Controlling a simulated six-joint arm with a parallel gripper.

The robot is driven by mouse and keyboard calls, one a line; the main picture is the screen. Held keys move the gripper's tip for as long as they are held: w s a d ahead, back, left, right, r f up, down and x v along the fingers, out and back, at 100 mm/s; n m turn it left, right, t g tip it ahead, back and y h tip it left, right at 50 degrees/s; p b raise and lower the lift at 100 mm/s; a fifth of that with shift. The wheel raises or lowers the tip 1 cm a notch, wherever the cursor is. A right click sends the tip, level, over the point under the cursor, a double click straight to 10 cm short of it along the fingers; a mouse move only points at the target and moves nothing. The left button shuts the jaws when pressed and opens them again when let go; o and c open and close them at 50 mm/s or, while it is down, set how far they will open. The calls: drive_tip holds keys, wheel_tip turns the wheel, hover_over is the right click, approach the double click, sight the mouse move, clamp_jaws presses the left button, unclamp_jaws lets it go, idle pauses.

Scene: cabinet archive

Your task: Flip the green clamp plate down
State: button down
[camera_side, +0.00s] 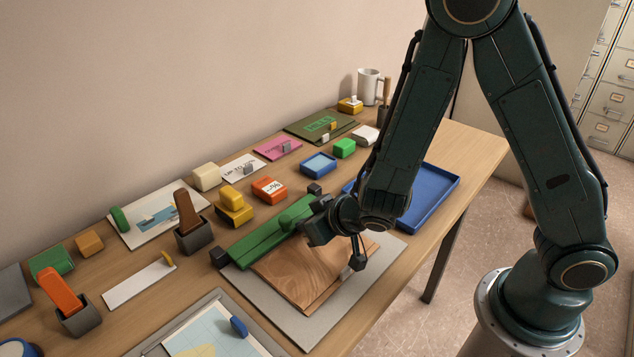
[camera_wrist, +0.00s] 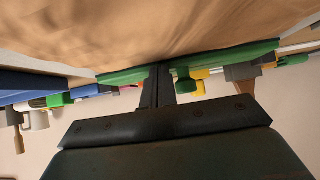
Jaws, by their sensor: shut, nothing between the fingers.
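The long green clamp plate (camera_side: 258,248) runs along the back edge of the brown wood-grain panel (camera_side: 300,272), between two small dark blocks. I cannot tell its exact tilt. It also shows in the wrist view as a thin green band (camera_wrist: 225,57), with a green knob (camera_wrist: 184,82) on it. My gripper (camera_side: 309,230) is at the plate's right half, close to the knob, and covers part of the plate. In the wrist view my gripper's fingers (camera_wrist: 157,72) are together and empty, with their tips by the plate; contact is unclear.
The panel lies on a grey board (camera_side: 270,318). A blue tray (camera_side: 440,190) stands to the right and a framed map (camera_side: 205,335) in front. Behind are yellow blocks (camera_side: 232,208), an orange block (camera_side: 269,189) and a grey holder (camera_side: 194,237).

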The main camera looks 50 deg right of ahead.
drive_tip(key=shift+w+r, duration=0.1)
drive_tip(key=shift+r, duration=0.4)
wheel_tip(320, 180, up, 19)
idle(1.1)
drive_tip(key=s+d+r+g, duration=0.1)
drive_tip(key=s+d, duration=0.4)
drive_tip(key=s, duration=0.6)
drive_tip(key=s+d+r+g, duration=0.1)
drive_tip(key=s+d+g, duration=0.2)
drive_tip(key=s, duration=0.9)
drive_tip(key=shift+d, duration=1.05)
